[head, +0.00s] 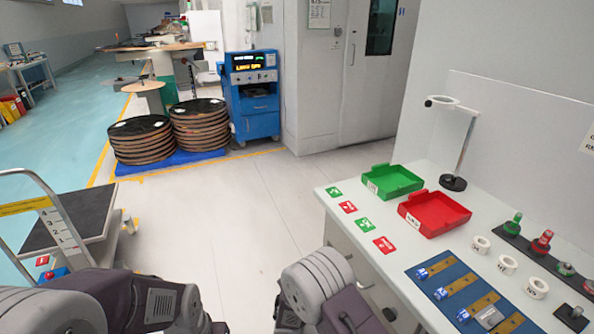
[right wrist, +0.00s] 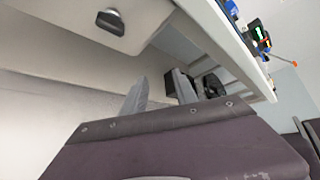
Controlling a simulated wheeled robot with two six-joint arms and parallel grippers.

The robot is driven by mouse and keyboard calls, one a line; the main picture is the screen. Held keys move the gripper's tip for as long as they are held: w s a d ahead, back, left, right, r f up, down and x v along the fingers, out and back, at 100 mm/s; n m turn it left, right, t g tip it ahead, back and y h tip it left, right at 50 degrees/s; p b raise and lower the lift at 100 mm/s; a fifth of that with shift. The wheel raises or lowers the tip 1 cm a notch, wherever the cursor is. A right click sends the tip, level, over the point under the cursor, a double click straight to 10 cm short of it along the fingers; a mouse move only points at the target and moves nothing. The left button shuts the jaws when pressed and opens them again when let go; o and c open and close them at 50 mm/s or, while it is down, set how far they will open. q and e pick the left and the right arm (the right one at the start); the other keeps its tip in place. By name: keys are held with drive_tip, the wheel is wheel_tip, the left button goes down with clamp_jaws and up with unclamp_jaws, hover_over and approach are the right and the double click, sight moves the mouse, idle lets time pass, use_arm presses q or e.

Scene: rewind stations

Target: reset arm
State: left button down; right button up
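My left arm (head: 130,300) is folded at the bottom left of the head view, with its gripper out of sight. My right arm (head: 325,295) is folded at the bottom centre, beside the front edge of the white workbench (head: 345,205); its gripper is hidden in the head view. In the right wrist view my right gripper (right wrist: 160,88) shows two grey fingers standing apart with nothing seen between them. It is low beside the bench, below the level of the top.
The bench bears a green tray (head: 392,181), a red tray (head: 435,212), a blue mat (head: 465,295), white rings (head: 507,265) and a stand (head: 460,150). A cart (head: 75,225) stands at left. Stacked reels (head: 142,140) and a blue cabinet (head: 252,95) stand behind. The middle floor is clear.

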drive_tip(key=s+a+r+m+g+y, duration=0.25)
drive_tip(key=s+m+y, duration=0.5)
drive_tip(key=m, duration=0.85)
drive_tip(key=w+r+m+t+y+p, duration=0.2)
drive_tip(key=r+m+p, duration=0.4)
drive_tip(key=r, duration=0.2)
drive_tip(key=w+r+m+t+y+p, duration=0.2)
drive_tip(key=r+m+p, duration=0.4)
drive_tip(key=r, duration=0.3)
drive_tip(key=shift+a+r+m+t+y+p, duration=0.3)
drive_tip(key=shift+a+t+y+p, duration=0.25)
drive_tip(key=shift+y, duration=0.3)
drive_tip(key=shift+d, duration=0.1)
